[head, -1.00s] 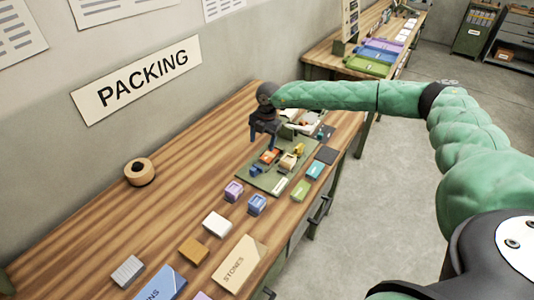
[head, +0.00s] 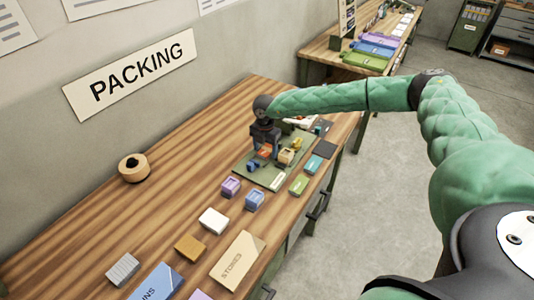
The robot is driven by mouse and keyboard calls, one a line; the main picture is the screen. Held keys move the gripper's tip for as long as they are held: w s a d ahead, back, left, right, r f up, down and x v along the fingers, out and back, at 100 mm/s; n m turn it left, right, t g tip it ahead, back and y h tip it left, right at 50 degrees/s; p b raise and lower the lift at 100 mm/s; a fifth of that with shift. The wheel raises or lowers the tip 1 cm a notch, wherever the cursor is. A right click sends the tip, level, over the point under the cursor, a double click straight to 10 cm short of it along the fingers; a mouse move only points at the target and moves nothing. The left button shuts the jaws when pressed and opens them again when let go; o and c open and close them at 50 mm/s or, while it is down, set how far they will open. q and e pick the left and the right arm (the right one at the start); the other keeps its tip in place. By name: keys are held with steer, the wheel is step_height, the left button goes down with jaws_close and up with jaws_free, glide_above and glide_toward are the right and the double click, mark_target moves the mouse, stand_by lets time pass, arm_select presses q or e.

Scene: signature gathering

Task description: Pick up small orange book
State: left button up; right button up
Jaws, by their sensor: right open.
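A small orange item (head: 265,153), which looks like the small orange book, lies on the green mat (head: 245,175) on the wooden table. My right gripper (head: 263,147) points down over it, its dark fingers open on either side of the item. Whether the fingers touch it is too small to tell. My left gripper is not in view.
A tan block (head: 285,157) and a blue piece (head: 252,166) lie close to the orange item on the mat. Purple (head: 230,187) and blue (head: 254,200) boxes stand in front.

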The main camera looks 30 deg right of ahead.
steer(key=c, duration=1.1)
steer(key=shift+o, duration=0.2)
